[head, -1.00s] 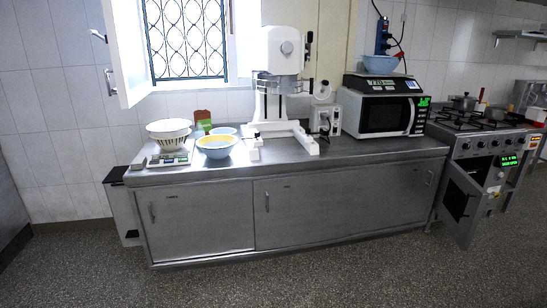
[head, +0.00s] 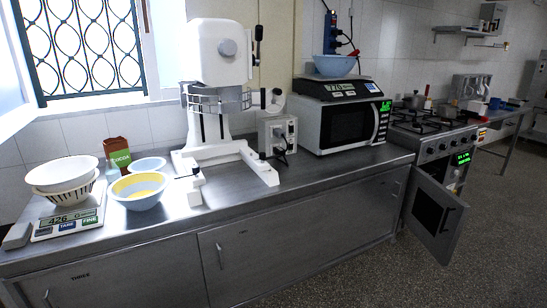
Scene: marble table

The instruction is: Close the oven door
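The oven (head: 443,146) is part of a steel stove at the right in the head view, with a green display on its front panel. Its door (head: 434,215) stands open, swung out to the front on a side hinge, with a dark window and a dark handle (head: 450,221). Neither of my grippers is in view.
A steel counter (head: 250,205) runs from the left up to the stove. It carries a microwave (head: 345,122), a white mixer (head: 222,100), bowls and a scale (head: 68,222). The speckled floor (head: 365,280) before the oven is clear.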

